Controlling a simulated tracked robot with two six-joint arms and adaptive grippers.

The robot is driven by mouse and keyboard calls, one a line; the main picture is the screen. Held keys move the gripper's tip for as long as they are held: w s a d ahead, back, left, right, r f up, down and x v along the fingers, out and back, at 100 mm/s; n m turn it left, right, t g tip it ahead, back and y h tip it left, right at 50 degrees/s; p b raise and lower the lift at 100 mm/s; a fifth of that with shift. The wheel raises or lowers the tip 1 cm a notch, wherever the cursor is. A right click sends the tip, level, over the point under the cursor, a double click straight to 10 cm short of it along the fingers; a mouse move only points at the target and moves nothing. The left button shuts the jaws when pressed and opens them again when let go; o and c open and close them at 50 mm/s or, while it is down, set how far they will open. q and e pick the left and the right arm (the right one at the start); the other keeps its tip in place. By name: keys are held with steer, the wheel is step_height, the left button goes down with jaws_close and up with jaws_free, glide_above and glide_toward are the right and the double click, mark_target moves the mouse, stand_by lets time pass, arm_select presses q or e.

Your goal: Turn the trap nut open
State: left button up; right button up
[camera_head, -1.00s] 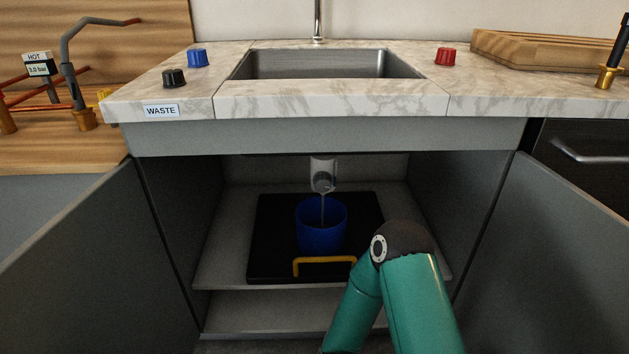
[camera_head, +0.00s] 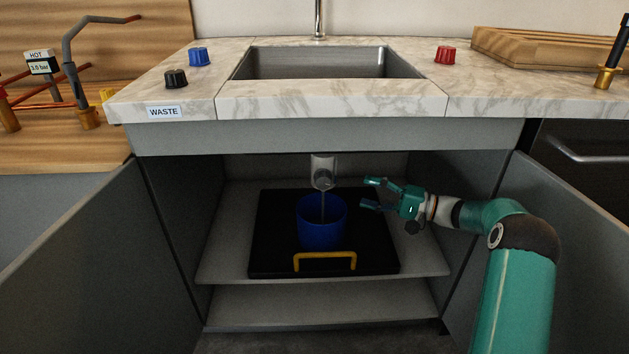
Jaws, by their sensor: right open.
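The pale trap (camera_head: 323,172) hangs under the sink inside the open cabinet. A thin stream runs from it down into a blue bucket (camera_head: 321,226). I cannot make out the nut as a separate part. My right gripper (camera_head: 367,192) is open and empty, its fingers pointing left, to the right of the trap and apart from it. It is above and right of the bucket. My left gripper is not in view.
The bucket stands on a black tray (camera_head: 276,258) with a yellow handle (camera_head: 325,261) at its front. Open cabinet doors flank the space on the left (camera_head: 80,255) and right (camera_head: 570,230). The countertop front (camera_head: 330,135) overhangs the opening.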

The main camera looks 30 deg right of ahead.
mark_target(323, 180)
steer(key=b+x, duration=0.3)
steer(key=x, duration=1.2)
steer(key=c, duration=1)
steer(key=shift+s+f+n+g+h+p, duration=0.1)
steer(key=shift+f+n+g+h+p, duration=0.3)
steer(key=shift+g+h+p, duration=0.45)
steer(key=shift+c, duration=0.2)
